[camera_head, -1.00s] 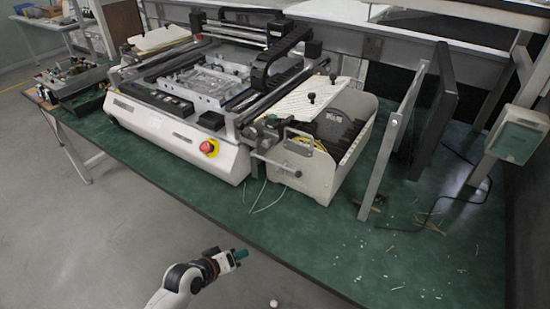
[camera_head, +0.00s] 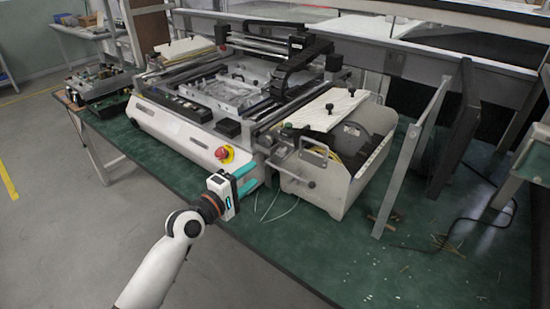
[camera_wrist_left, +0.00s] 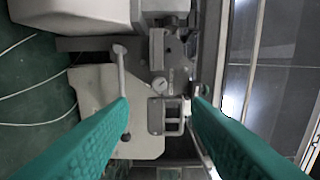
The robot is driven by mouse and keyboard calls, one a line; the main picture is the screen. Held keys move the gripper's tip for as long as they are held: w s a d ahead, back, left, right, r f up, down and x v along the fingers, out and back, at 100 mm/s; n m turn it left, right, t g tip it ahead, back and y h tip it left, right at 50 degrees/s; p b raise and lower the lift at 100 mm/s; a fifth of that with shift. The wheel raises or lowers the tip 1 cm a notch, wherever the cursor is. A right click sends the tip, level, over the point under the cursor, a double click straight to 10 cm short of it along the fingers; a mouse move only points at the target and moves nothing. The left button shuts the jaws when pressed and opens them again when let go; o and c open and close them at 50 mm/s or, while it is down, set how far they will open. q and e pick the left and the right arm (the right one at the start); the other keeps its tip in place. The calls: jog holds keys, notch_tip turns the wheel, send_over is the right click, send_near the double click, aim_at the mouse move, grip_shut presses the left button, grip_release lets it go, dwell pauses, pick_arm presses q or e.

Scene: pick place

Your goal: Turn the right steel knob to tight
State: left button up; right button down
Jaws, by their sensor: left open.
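My left gripper (camera_head: 252,178) is open and empty, its two teal fingers pointing at the front right side of the white machine (camera_head: 170,124). I cannot tell which part is the right steel knob. My right gripper is not in view.
A red stop button (camera_head: 223,154) is close to the left gripper. Thin cables (camera_head: 277,207) hang at the green table (camera_head: 300,245). A grey metal frame (camera_head: 409,160) stands at the right, with small debris on the table below. The table's near part is mostly clear.

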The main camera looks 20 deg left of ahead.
aim_at(279, 154)
pick_arm(q)
jog(key=x, duration=1.1)
jog(key=shift+c, duration=0.3)
jog(key=shift+f, duration=0.1)
jog(key=c, duration=0.9)
